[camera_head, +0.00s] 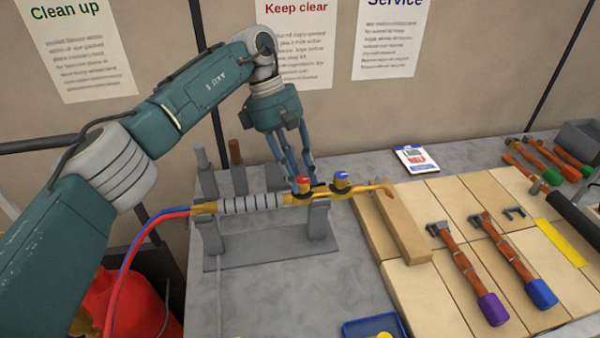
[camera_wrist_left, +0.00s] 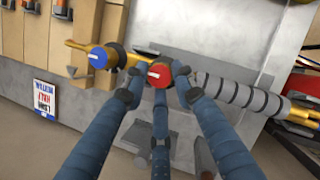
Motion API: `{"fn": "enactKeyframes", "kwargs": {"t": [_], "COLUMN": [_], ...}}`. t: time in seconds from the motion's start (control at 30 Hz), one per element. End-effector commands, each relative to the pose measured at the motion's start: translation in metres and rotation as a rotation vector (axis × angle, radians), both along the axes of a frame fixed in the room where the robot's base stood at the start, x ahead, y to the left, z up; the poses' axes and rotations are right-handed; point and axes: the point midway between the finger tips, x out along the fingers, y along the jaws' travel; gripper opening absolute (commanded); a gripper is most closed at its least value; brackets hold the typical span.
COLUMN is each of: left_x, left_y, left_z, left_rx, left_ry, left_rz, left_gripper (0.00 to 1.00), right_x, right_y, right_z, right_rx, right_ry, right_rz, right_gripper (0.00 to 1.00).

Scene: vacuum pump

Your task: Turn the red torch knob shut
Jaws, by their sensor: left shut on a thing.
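The brass torch (camera_head: 260,200) lies in a grey stand (camera_head: 270,247) on the bench, with red and blue hoses at its left end. Its red knob (camera_head: 303,183) faces up near the middle, and the blue knob (camera_head: 341,177) sits to its right. My left gripper (camera_head: 305,186) reaches down from above and behind, with its fingers at the red knob. In the left wrist view the fingers are shut around the red knob (camera_wrist_left: 159,75), and the blue knob (camera_wrist_left: 98,57) stands clear beside them. My right gripper is not in view.
Wooden blocks (camera_head: 404,225) lie at the torch tip. Tools with purple (camera_head: 493,309) and blue (camera_head: 541,293) ends lie on pale boards at the right. A small blue tray (camera_head: 374,328) is at the front. A card (camera_head: 415,160) lies behind.

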Motion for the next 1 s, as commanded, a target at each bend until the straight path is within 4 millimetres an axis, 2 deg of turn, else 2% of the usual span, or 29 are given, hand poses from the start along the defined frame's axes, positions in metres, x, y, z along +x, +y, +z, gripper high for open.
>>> {"fn": "enactKeyframes", "kwargs": {"t": [0.07,0.1,0.17,0.2,0.47,0.57,0.83,1.0], "left_x": [0.0,0.0,0.0,0.0,0.001,0.002,0.012,0.016], "left_y": [0.001,0.001,0.001,0.001,0.001,0.003,0.016,0.023], "left_z": [0.001,0.001,0.001,0.001,0.001,0.007,0.048,0.065], "left_rx": [0.0,0.0,0.0,0.0,0.001,0.0,-0.001,0.0], "left_ry": [-0.002,-0.002,-0.002,-0.001,-0.001,-0.001,-0.003,-0.002], "left_rz": [0.001,0.001,0.001,0.0,0.001,0.003,0.003,0.002], "left_gripper": [0.0,0.28,0.4,0.43,0.43,0.43,0.43,0.43], "right_x": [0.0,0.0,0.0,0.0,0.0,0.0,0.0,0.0], "right_y": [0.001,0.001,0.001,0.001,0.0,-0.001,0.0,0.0], "right_z": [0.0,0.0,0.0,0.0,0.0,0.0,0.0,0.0], "right_rx": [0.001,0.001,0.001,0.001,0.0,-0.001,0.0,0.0], "right_ry": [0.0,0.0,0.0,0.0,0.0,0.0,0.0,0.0], "right_rz": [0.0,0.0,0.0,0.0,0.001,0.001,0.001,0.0], "right_gripper": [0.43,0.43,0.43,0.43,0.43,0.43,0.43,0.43]}}
